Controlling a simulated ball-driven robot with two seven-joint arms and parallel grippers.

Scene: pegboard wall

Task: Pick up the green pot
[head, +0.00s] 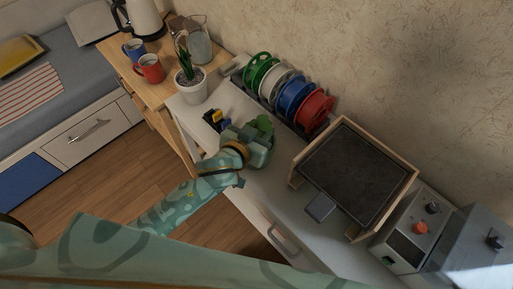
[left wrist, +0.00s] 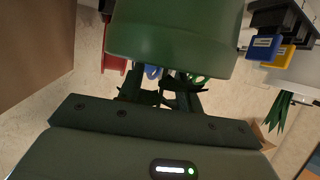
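The green pot (head: 264,124) is at the tip of my left gripper (head: 257,148) above the white bench in the head view, partly hidden by the gripper. In the left wrist view the green pot (left wrist: 172,38) is large and close, filling the top middle. The fingers of my left gripper (left wrist: 160,92) reach toward it and their tips pass out of sight behind it. I cannot tell whether they close on the pot, or whether it touches the bench. My right gripper is not in view.
Green, white, blue and red spools (head: 314,110) stand along the wall. A framed dark plate (head: 355,172) and a grey control box (head: 412,228) are to the right. A white-potted plant (head: 192,88) and small blue and yellow bins (head: 214,118) are left of the gripper.

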